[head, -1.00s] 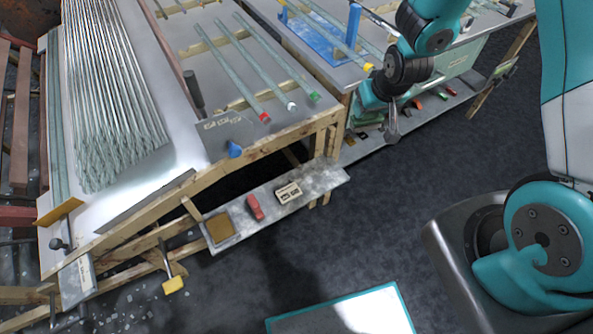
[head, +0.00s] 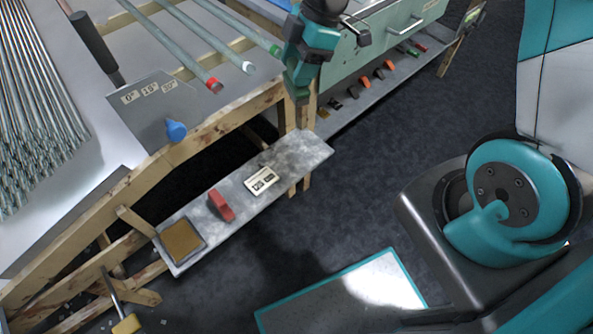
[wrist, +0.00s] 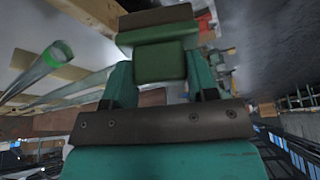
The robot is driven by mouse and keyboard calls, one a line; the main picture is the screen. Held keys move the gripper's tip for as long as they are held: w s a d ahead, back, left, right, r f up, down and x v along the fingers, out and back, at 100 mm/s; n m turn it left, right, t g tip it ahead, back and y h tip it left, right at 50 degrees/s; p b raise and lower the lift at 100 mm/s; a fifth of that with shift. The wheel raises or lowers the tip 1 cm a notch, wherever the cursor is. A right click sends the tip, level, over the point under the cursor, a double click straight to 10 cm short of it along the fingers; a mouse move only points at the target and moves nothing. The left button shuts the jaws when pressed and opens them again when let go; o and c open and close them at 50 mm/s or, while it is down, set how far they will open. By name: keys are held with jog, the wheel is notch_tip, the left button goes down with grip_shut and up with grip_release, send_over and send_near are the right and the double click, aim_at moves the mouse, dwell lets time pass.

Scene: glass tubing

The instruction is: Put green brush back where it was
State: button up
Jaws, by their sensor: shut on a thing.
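My gripper (head: 298,82) hangs near the table corner, above the far end of the low grey shelf (head: 302,155). In the wrist view, my gripper (wrist: 160,82) is shut on the green brush (wrist: 159,62). The brush has a green grip between the fingers, a wider green back and a brown strip (wrist: 155,18) along its far side. In the head view the brush is hard to tell from the fingers. The shelf's near part holds a brown pad (head: 182,242), a red block (head: 220,205) and a white label card (head: 262,180). The shelf is bare beyond the card.
Glass tubes with red (head: 213,85) and green ends lie on the table's wooden rails beside my gripper. A blue object (head: 176,131) sits at the table edge. Several small coloured tools (head: 378,74) lie on another low shelf under the green cabinet (head: 385,35).

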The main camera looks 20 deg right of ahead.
jog(key=n, duration=0.1)
jog(key=n+g+b, duration=0.1)
jog(key=s+n, duration=0.1)
jog(key=shift+a+f, duration=0.3)
jog(key=shift+a, duration=0.1)
jog(key=shift+s+f+n+g+b, duration=0.15)
jog(key=shift+n+g+b, duration=0.15)
jog(key=shift+n+b, duration=0.15)
notch_tip(320, 180, down, 19)
jog(key=b, duration=0.3)
jog(key=shift+f, duration=0.1)
jog(key=shift+f+b, duration=0.15)
jog(key=shift+b, duration=0.2)
jog(key=o, duration=1)
jog(key=shift+c, duration=0.2)
